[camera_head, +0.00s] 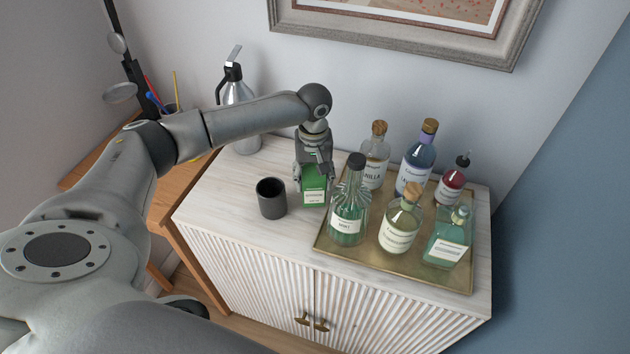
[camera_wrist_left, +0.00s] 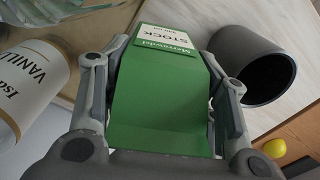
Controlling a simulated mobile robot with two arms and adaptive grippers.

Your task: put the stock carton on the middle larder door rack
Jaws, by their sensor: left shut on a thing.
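The green stock carton (camera_head: 312,192) with a white label is at the fingers of my left gripper (camera_head: 314,176), on or just above the white cabinet top. I cannot tell whether its base touches the surface. In the left wrist view the carton (camera_wrist_left: 165,105) sits between the two fingers of the gripper (camera_wrist_left: 168,85), which is shut on it, and "STOCK" reads on its label. No larder door rack shows in either view. My right gripper is not in view.
A dark grey cup (camera_head: 271,198) stands close left of the carton. A brass tray (camera_head: 385,268) with several bottles is close on the right. A steel pump flask (camera_head: 237,95) stands behind. The cabinet's front left top (camera_head: 215,215) is clear.

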